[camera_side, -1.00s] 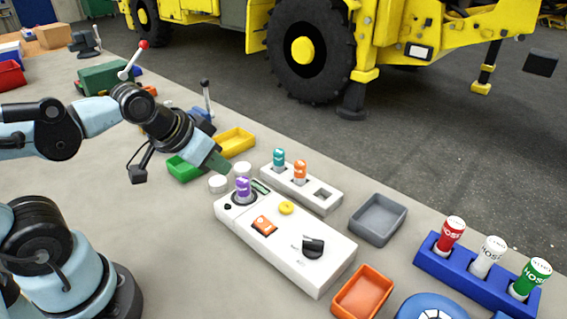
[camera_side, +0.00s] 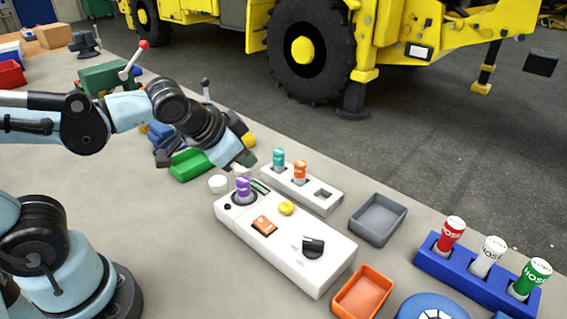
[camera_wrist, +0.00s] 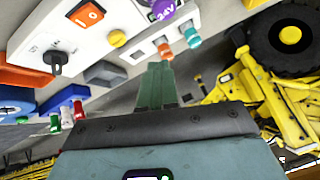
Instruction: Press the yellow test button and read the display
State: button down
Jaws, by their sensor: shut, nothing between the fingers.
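The yellow test button (camera_side: 286,208) sits on top of the white test box (camera_side: 315,262); it also shows in the wrist view (camera_wrist: 118,38). The small dark display (camera_side: 260,187) lies on the box's far end, beside a purple cylinder (camera_side: 243,188) standing in a socket. I cannot read the display. The box also carries an orange switch (camera_side: 264,226) and a black rotary knob (camera_side: 313,246). My gripper (camera_side: 247,160) is shut and empty, above and beyond the box's far left end, apart from the button. Its green fingers (camera_wrist: 157,88) are together in the wrist view.
A white rack (camera_side: 325,200) with teal and orange cylinders stands just behind the box. A grey tray (camera_side: 378,219), an orange tray (camera_side: 363,292) and a blue rack (camera_side: 460,279) of hose cylinders lie to the right.

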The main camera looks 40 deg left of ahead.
aim_at(284, 209)
jog(key=w+d+r+m+t, duration=0.1)
jog(key=w+d+m, duration=0.3)
jog(key=d, duration=0.2)
jog(key=shift+f, duration=4.3)
jog(key=shift+w+f, duration=0.1)
jog(key=shift+f, duration=0.1)
jog(key=shift+f, duration=0.25)
jog(key=shift+f, duration=0.45)
jog(key=shift+r, duration=0.9)
